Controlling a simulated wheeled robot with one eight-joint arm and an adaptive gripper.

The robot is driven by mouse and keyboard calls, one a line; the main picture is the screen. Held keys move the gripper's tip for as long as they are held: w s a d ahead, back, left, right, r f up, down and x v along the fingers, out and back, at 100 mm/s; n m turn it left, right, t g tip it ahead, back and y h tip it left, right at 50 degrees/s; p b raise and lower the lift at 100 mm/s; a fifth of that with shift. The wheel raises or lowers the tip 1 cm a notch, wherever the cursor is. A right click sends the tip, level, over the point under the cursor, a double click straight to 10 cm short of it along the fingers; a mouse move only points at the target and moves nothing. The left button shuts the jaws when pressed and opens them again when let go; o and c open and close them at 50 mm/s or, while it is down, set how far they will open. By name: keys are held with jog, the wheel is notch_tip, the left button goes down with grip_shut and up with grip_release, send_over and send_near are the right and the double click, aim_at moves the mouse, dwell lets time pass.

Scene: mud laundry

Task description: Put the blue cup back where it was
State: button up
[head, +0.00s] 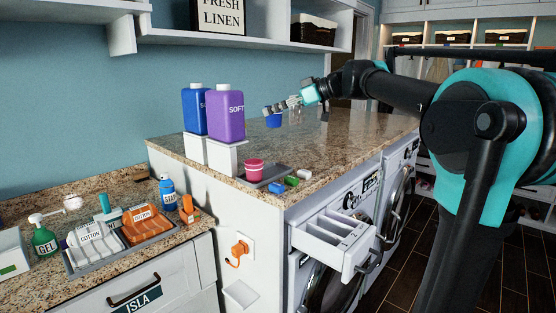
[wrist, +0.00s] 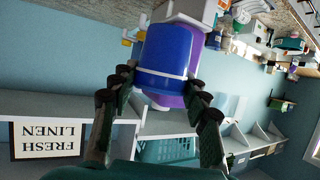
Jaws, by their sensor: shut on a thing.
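The blue cup (head: 273,121) is held in my gripper (head: 270,109), above the granite counter and to the right of the purple bottle in the head view. In the wrist view, which is upside down, the blue cup (wrist: 163,52) sits between the two fingers of my gripper (wrist: 160,82), with one finger on each side. The purple bottle (head: 226,118) shows partly behind the cup in the wrist view. A pink cup (head: 254,165) stands on a small grey tray (head: 273,179) at the counter's front left.
A blue bottle (head: 194,110) stands beside the purple one, both on white stands. Small blue, green and white blocks lie by the tray. An open white drawer (head: 330,240) juts out below the counter (head: 330,150), whose middle and right are clear. A shelf (head: 235,38) hangs above.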

notch_tip(320, 180, down, 15)
jog(key=shift+f, duration=0.2)
jog(key=o, duration=1)
jog(key=v, duration=1.2)
jog(key=shift+s, duration=0.1)
